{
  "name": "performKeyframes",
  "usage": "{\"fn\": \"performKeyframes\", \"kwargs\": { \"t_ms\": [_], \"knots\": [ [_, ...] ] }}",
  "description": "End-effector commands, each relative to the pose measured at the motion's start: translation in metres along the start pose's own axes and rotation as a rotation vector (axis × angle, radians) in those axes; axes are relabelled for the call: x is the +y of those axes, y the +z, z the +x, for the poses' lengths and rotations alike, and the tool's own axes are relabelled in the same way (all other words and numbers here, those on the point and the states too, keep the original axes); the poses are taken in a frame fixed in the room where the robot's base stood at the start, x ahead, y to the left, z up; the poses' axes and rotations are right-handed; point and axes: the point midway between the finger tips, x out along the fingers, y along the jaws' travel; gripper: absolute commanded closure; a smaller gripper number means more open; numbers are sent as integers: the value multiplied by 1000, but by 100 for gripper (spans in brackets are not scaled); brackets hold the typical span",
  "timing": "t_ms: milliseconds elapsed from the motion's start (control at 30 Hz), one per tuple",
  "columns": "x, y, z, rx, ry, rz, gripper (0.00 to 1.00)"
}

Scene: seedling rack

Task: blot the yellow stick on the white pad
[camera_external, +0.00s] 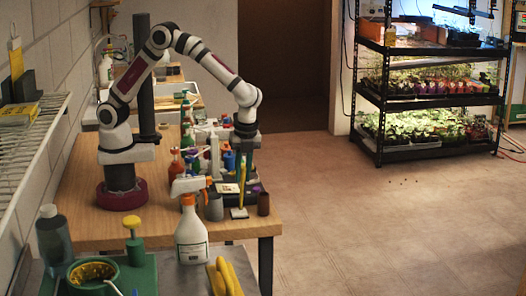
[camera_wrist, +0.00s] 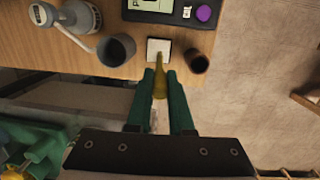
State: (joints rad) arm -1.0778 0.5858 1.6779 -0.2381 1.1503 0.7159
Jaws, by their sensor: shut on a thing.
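My gripper (camera_wrist: 160,74) has two green fingers shut on the yellow stick (camera_wrist: 160,88), which sits between them and points down. It also shows in the external view (camera_external: 243,183), below my gripper (camera_external: 244,163). The white pad (camera_wrist: 158,45) is a small square on the table near its edge, also visible in the external view (camera_external: 239,213). The stick's lower end overlaps the pad in both views. I cannot tell for sure whether the tip touches it or is just above.
A brown cup (camera_wrist: 198,61) stands right of the pad, a grey cup (camera_wrist: 116,49) left of it. A dark tray (camera_wrist: 175,8) with a purple round thing lies behind. A spray bottle (camera_external: 191,232) stands near the table's front edge (camera_external: 262,229). The table is crowded around the pad.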

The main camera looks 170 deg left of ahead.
Motion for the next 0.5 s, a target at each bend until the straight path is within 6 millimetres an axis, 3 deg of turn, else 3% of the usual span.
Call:
{"fn": "performKeyframes", "kwargs": {
  "t_ms": [500],
  "knots": [
    [0,-1,6,0,1,0,100]
  ]
}}
